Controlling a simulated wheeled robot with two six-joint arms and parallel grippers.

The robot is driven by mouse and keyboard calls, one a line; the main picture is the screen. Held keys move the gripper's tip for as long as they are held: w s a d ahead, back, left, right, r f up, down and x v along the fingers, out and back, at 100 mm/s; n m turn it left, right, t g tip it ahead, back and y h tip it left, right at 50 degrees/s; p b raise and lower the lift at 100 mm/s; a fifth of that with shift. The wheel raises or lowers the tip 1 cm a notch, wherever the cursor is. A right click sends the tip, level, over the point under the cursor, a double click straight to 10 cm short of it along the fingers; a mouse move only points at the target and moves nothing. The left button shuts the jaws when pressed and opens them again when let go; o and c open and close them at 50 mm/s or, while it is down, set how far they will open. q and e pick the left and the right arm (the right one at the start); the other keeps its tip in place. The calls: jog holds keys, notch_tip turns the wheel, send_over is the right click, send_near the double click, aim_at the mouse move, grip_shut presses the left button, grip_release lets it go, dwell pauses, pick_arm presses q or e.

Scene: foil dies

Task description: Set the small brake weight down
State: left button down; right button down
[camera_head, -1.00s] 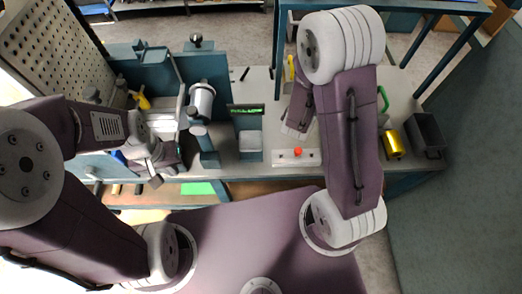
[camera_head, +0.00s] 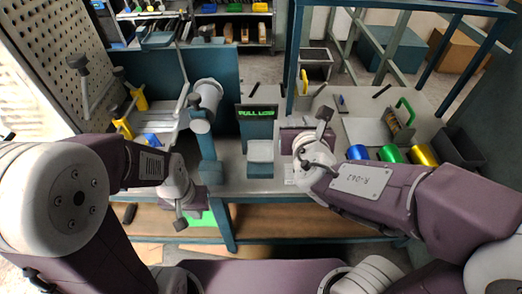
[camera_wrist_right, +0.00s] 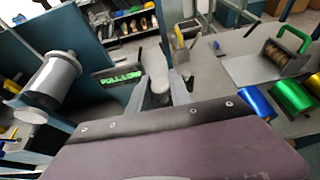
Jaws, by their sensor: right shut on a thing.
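In the right wrist view a pale grey rounded piece (camera_wrist_right: 156,66), which looks like the small brake weight, shows between the fingertips of my right gripper (camera_wrist_right: 162,88). The gripper is shut on it. In the head view my right gripper (camera_head: 302,143) is over the bench, right of the sign stand; its own body and wrist hide its fingers and the weight. I cannot tell whether the weight touches anything below. My left gripper (camera_head: 176,190) is at the bench's front left; its fingers are not clear.
A stand with a green-lettered display (camera_head: 257,113) has a pale block (camera_head: 260,152) in front. Blue (camera_head: 357,153), green (camera_head: 390,154) and gold (camera_head: 422,155) foil rolls lie right, near a dark bin (camera_head: 458,148) and a green-handled tool (camera_head: 402,115). A grey roller (camera_head: 207,94) stands left.

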jog(key=w+a+f+p, duration=0.1)
jog(key=a+f, duration=0.2)
jog(key=w+a+f+p, duration=0.1)
jog(key=w+a+f, duration=0.1)
jog(key=a+f, duration=0.1)
jog(key=w+a+f+p, duration=0.1)
jog(key=w+a+f, duration=0.1)
jog(key=a+f, duration=0.1)
jog(key=shift+a+f+p, duration=0.3)
jog(key=shift+f+p, duration=0.1)
jog(key=shift+f, duration=0.15)
jog(key=shift+w+f, duration=0.2)
jog(key=shift+s, duration=0.1)
